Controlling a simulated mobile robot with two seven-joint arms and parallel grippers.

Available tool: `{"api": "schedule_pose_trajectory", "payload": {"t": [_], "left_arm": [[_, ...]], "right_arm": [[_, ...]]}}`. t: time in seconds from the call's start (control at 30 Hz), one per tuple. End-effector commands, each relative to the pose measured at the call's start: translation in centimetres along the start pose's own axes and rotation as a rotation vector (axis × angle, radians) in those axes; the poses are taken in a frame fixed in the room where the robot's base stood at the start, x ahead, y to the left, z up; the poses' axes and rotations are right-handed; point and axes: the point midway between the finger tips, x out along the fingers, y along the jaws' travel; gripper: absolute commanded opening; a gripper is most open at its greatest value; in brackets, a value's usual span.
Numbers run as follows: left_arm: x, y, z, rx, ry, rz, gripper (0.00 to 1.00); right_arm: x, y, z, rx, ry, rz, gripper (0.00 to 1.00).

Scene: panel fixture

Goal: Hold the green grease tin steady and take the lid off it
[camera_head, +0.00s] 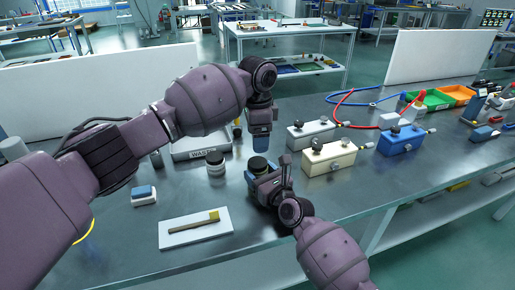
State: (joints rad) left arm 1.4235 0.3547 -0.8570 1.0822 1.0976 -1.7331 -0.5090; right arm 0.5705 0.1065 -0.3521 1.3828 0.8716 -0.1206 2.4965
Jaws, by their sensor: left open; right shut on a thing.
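The green grease tin (259,171) stands on the grey bench near the middle, with a dark round lid (257,163) on top. My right gripper (258,180) reaches in from the lower right and is shut on the tin's body, hiding much of it.
A brush (195,222) lies on a white board in front. Cream (328,159), grey (309,136) and blue (400,141) boxes with hoses stand at right.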

Motion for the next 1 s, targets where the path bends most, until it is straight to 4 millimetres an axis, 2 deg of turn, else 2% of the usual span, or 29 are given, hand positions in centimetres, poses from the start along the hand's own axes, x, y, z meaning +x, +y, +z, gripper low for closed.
{"api": "schedule_pose_trajectory", "payload": {"t": [1.0], "left_arm": [[-0.32,0.05,-0.03,1.418,0.001,0.001,0.78]], "right_arm": [[-0.01,0.00,-0.03,0.000,0.000,0.000,0.00]]}}
